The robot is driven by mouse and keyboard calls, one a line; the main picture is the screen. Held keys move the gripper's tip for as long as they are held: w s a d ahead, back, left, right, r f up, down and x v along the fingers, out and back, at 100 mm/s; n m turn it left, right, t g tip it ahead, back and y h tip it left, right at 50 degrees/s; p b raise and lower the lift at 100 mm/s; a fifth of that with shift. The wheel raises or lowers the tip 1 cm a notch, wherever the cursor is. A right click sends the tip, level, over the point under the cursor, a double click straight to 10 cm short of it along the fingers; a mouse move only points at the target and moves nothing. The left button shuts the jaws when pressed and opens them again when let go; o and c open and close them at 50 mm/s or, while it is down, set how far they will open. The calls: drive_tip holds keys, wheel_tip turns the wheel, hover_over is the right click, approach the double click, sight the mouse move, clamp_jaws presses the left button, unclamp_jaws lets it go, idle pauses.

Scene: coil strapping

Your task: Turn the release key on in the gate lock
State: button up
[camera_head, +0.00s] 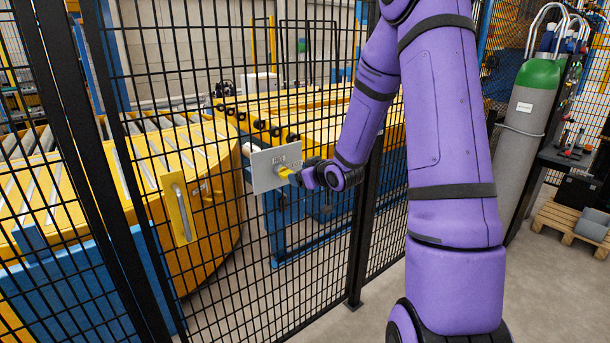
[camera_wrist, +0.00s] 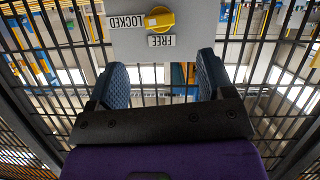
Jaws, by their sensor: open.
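The gate lock is a light grey plate (camera_head: 262,172) on the black mesh fence; it also fills the top of the wrist view (camera_wrist: 125,45). The yellow release key (camera_wrist: 160,19) sits in the plate, with a white mark on its left side, towards the LOCKED label (camera_wrist: 125,21). The FREE label (camera_wrist: 161,41) is below the key in the wrist view. The key shows as a small yellow bit in the head view (camera_head: 284,171). My gripper (camera_wrist: 160,78) is open and empty, its two blue ridged fingers apart and short of the key.
The black mesh fence (camera_head: 215,250) runs beside my arm, with a post (camera_head: 365,220) right of the lock. A handle plate (camera_head: 180,210) is on the mesh to the left. Yellow roller conveyors (camera_head: 215,190) stand behind the fence. A gas cylinder (camera_head: 525,130) stands at right.

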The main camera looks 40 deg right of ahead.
sight(287, 173)
drive_tip(key=x, duration=1)
drive_tip(key=shift+w+f, duration=0.15)
drive_tip(key=shift+w, duration=0.2)
drive_tip(key=shift+c, duration=0.2)
drive_tip(key=c, duration=1.2)
drive_tip(key=m+y, duration=0.2)
drive_tip(key=m, duration=0.1)
drive_tip(key=shift+d, duration=0.15)
drive_tip(key=shift+c, duration=0.2)
drive_tip(key=shift+m+y, duration=0.4)
drive_tip(key=shift+m, duration=0.2)
clamp_jaws()
drive_tip(key=shift+d+m+y, duration=0.1)
drive_tip(key=shift+m+y, duration=0.5)
drive_tip(key=shift+m, duration=0.2)
drive_tip(key=m+y, duration=0.1)
drive_tip(key=m, duration=0.1)
drive_tip(key=shift+m+t, duration=0.3)
drive_tip(key=shift+t, duration=0.1)
